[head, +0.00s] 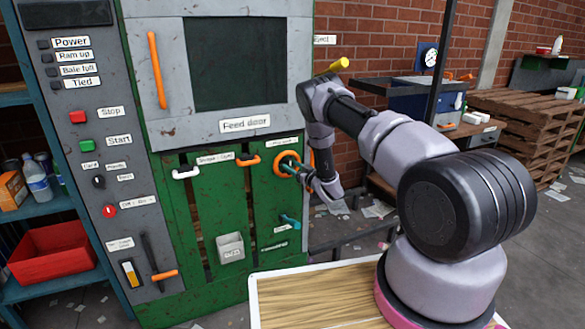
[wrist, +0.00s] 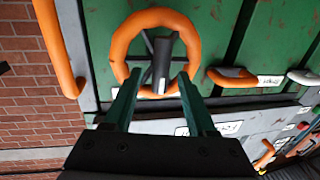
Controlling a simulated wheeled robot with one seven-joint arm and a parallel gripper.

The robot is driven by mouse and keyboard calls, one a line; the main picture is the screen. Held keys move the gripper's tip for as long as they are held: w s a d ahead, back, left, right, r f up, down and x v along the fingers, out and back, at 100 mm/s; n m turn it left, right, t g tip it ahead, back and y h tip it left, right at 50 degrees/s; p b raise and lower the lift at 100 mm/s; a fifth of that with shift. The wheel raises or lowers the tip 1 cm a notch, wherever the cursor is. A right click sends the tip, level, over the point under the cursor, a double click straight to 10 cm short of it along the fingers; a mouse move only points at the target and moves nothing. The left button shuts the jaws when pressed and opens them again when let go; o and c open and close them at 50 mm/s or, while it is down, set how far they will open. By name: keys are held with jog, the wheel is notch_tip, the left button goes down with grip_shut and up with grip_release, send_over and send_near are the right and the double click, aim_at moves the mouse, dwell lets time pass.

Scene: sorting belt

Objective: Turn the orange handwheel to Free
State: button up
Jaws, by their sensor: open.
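The orange handwheel (head: 281,157) is on the green front of the machine, below and right of the feed door. In the wrist view the handwheel (wrist: 118,45) fills the upper middle, with dark spokes and a grey hub. My gripper (head: 292,166) is at the wheel in the head view. In the wrist view my gripper (wrist: 157,82) is open, its two green fingers reaching to the lower part of the rim, one on each side of the hub. I cannot tell whether they touch the rim. The label above the wheel is too small to read.
An orange bar handle (wrist: 62,45) stands left of the wheel in the wrist view. An orange handle (head: 248,161) and a white handle (head: 186,173) are on the green panels. A teal handle (head: 290,221) sits below the wheel. A grey box (head: 230,248) is lower left.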

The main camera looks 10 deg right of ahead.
jog(key=shift+w+a, duration=0.1)
jog(key=shift+w, duration=0.05)
grip_shut()
